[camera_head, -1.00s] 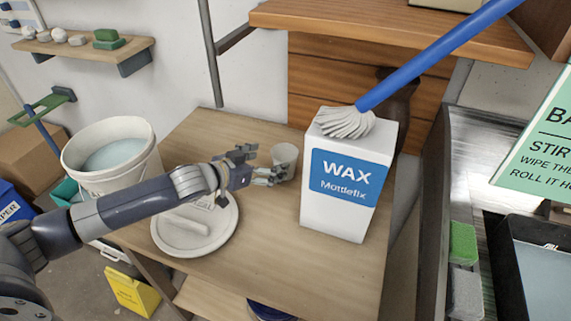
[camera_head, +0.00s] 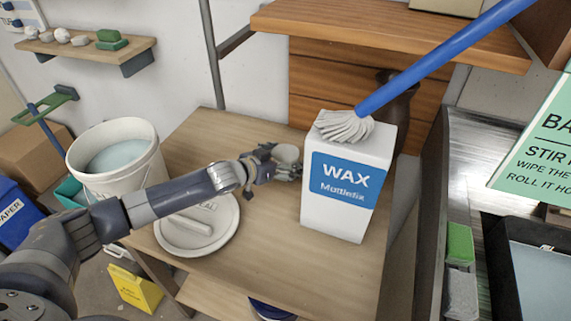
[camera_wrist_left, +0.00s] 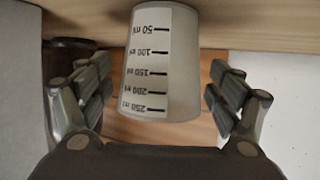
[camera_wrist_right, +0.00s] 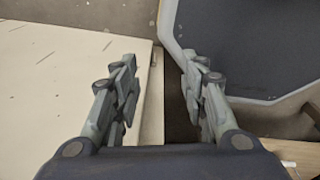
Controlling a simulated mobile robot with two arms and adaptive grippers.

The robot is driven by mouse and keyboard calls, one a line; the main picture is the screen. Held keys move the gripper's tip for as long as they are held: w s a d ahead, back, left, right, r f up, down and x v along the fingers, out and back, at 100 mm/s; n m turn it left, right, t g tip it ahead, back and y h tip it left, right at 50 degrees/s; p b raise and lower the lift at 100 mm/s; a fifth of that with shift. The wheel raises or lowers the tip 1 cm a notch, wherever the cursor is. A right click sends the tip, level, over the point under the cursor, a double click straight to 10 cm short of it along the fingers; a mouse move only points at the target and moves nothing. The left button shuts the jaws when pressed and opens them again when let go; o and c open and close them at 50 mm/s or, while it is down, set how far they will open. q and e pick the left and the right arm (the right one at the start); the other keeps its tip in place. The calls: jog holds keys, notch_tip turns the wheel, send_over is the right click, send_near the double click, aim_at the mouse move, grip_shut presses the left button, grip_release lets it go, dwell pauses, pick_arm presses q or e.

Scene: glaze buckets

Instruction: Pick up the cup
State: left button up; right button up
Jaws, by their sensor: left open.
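The cup (camera_wrist_left: 181,60) is a pale translucent measuring cup with a white millilitre scale. In the left wrist view it stands between the two spread fingers of my left gripper (camera_wrist_left: 160,98), with a gap on each side. In the head view the cup (camera_head: 287,153) is on the wooden table, partly hidden by my left gripper (camera_head: 275,165). My left gripper is open around it and not closed on it. In the right wrist view my right gripper (camera_wrist_right: 160,90) has its fingers apart with nothing between them.
The white WAX container (camera_head: 335,215) stands just right of the cup, with a mop head (camera_head: 343,126) on top. A round white lid (camera_head: 190,240) lies at the table's left, beside a bucket (camera_head: 140,175). The table's front (camera_head: 290,270) is clear.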

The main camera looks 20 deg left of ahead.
pick_arm(q)
jog(key=shift+c, duration=0.5)
jog(key=c, duration=0.9)
jog(key=shift+c, duration=0.2)
jog(key=shift+r, duration=0.15)
